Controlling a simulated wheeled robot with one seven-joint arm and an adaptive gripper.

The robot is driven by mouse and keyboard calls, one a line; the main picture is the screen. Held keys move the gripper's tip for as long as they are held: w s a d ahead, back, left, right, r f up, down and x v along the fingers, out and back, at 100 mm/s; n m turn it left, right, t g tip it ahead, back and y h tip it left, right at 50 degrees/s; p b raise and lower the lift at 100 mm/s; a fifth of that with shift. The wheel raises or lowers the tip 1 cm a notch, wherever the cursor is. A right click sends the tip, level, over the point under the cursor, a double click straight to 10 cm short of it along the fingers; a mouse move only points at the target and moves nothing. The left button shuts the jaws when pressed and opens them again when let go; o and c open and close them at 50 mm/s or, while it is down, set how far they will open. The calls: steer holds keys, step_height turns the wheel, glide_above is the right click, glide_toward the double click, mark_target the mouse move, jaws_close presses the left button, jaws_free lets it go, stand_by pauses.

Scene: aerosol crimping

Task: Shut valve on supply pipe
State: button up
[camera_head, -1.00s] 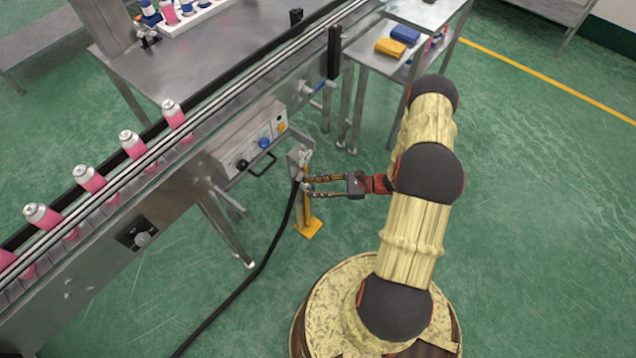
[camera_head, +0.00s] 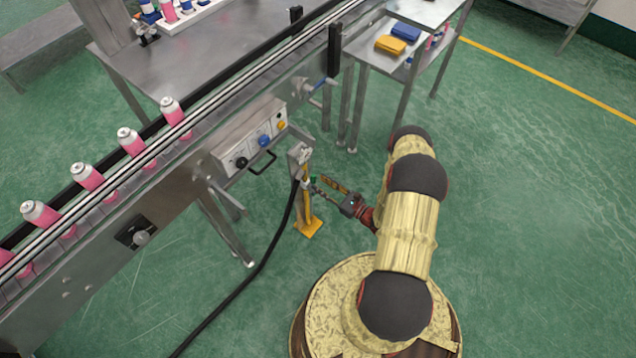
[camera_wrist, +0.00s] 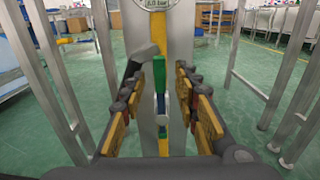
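The valve's handle shows in the wrist view as an upright narrow lever with a green top (camera_wrist: 159,76) and a blue-white middle. It stands in front of a grey metal post with a yellow strip. In the head view a small green part of the handle (camera_head: 313,180) shows beside the yellow-footed supply post (camera_head: 306,203). My gripper (camera_head: 319,184) points at the post from the right. In the wrist view my gripper (camera_wrist: 158,88) is open, with one finger on each side of the handle and gaps visible. A grey angled part by the left finger partly hides the post.
A round gauge (camera_wrist: 158,3) marked in bar sits above the handle. A black hose (camera_head: 262,267) runs from the post across the floor. The conveyor (camera_head: 100,250) with pink cans and its control box (camera_head: 250,143) stand left. Green floor is clear at right.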

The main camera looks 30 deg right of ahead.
steer(key=shift+x, duration=1.1)
steer(key=shift+c, duration=0.9)
jaws_close()
